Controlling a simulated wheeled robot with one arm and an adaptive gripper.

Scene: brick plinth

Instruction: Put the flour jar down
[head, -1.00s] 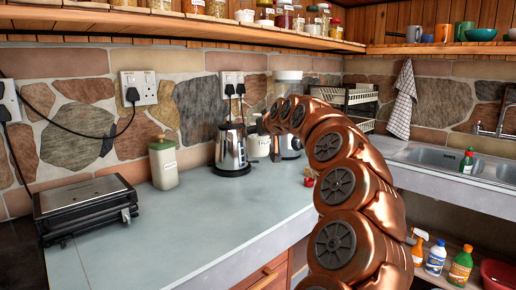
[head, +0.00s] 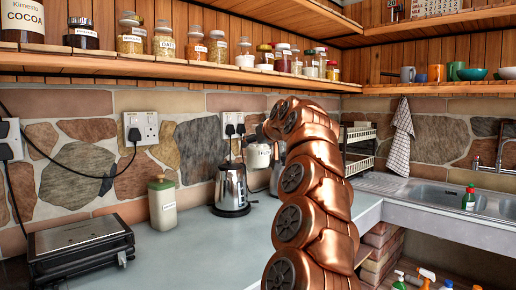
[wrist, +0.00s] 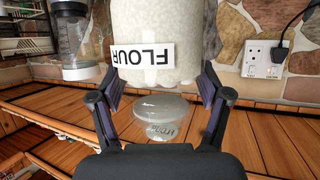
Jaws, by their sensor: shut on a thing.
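The flour jar (wrist: 168,45) is a clear jar full of white flour, and its FLOUR label reads upside down in the wrist view. My gripper (wrist: 163,88) is shut on it, with one dark finger on each side. A clear round lid-like part (wrist: 160,112) shows just below the jar in that picture. In the head view the flour jar (head: 259,153) is small and pale, partly hidden by my copper arm, and stands out against the stone wall above the grey counter (head: 180,245). My fingers are hidden there.
A kettle (head: 232,188) stands on the counter just left of the held jar. A green-lidded canister (head: 162,203) and a black appliance (head: 80,250) are further left. A shelf of jars (head: 190,68) runs above. The counter in front of the kettle is clear.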

